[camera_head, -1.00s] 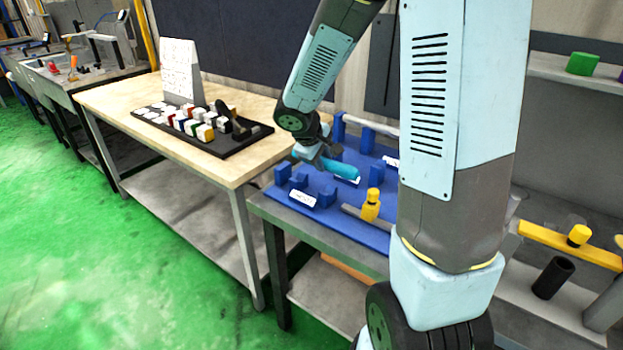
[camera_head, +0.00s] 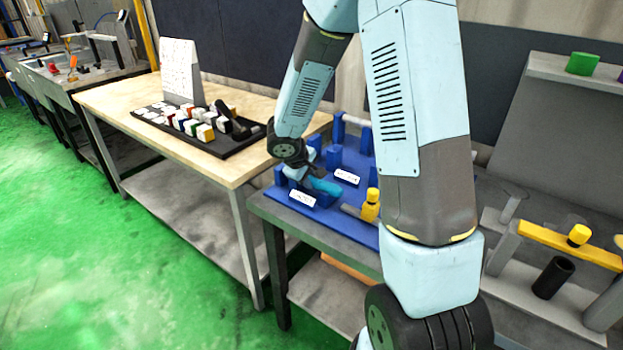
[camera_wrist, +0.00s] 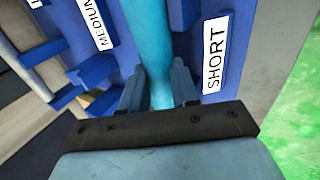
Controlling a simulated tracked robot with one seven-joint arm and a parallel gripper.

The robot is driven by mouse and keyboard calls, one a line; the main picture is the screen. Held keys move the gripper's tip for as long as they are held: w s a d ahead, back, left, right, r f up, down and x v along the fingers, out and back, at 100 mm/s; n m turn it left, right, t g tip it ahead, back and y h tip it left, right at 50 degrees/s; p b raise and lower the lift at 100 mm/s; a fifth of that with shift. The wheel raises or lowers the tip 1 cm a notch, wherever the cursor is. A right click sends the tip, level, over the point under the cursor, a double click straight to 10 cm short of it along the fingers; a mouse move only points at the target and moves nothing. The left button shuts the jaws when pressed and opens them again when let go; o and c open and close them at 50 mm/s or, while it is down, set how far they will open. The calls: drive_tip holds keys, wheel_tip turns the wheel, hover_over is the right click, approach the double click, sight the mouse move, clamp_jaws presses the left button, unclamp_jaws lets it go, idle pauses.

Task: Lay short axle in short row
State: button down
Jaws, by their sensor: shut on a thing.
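The short axle is a teal cylinder (camera_head: 325,187). My gripper (camera_head: 300,174) is shut on it, and it also shows in the wrist view (camera_wrist: 150,35) running up from between the fingers (camera_wrist: 160,92). The axle is low over the blue rack (camera_head: 362,229), just behind the white SHORT label (camera_head: 303,198). In the wrist view the SHORT label (camera_wrist: 216,55) is right of the axle, and the MEDIUM label (camera_wrist: 95,22) is left. Blue posts of the short row are partly hidden by my gripper and the axle. I cannot tell whether the axle touches its supports.
A grey bar with a yellow knob (camera_head: 370,205) lies right of the axle on the rack. My arm hides the rack's right part. A wooden table with a black tray (camera_head: 242,146) of coloured blocks stands left. A yellow bar (camera_head: 570,244) is at the right.

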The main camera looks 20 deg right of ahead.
drive_tip(key=shift+f, duration=0.15)
drive_tip(key=c, duration=0.8)
unclamp_jaws()
drive_tip(key=shift+c, duration=0.2)
drive_tip(key=v, duration=1.2)
drive_tip(key=s+d+r+m+t+y, duration=0.1)
drive_tip(key=s+d+r+m+y, duration=0.1)
drive_tip(key=s+r, duration=0.6)
drive_tip(key=s+d+r+m+t+y, duration=0.1)
drive_tip(key=s+d+r+m+y, duration=0.1)
drive_tip(key=s+r+m, duration=0.3)
drive_tip(key=shift+s+d+r+y, duration=0.5)
drive_tip(key=shift+s+r, duration=1.6)
drive_tip(key=shift+s, duration=3.75)
drive_tip(key=shift+d, duration=0.1)
